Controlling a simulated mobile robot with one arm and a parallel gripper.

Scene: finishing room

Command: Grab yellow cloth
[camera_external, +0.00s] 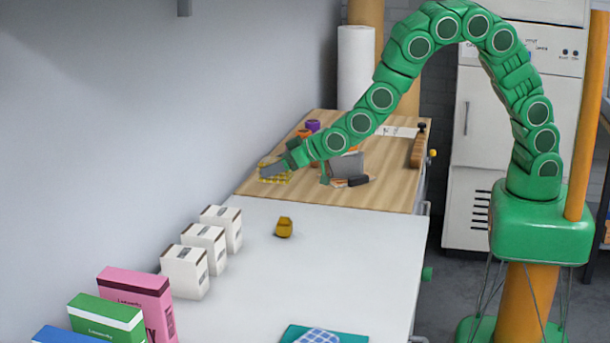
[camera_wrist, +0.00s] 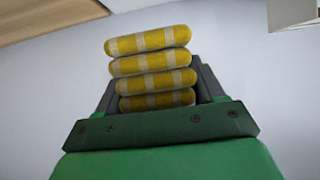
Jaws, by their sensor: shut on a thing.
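The yellow cloth (camera_external: 284,179) has pale stripes and shows at the left edge of the wooden worktop in the external view. In the wrist view the yellow cloth (camera_wrist: 152,66) appears as several stacked, rounded folds between the dark jaws. My gripper (camera_external: 271,170) is shut on it, with the grey jaws covering part of it in the external view. The lower part of the cloth is hidden by the gripper body in the wrist view. I cannot tell whether the cloth touches the worktop.
A grey box (camera_external: 346,164) and a black item (camera_external: 358,180) stand right of my gripper. Purple (camera_external: 312,125) and orange items are behind it. White cartons (camera_external: 205,246) line the wall. A small ochre object (camera_external: 284,227) lies on the mostly clear white table (camera_external: 340,260).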

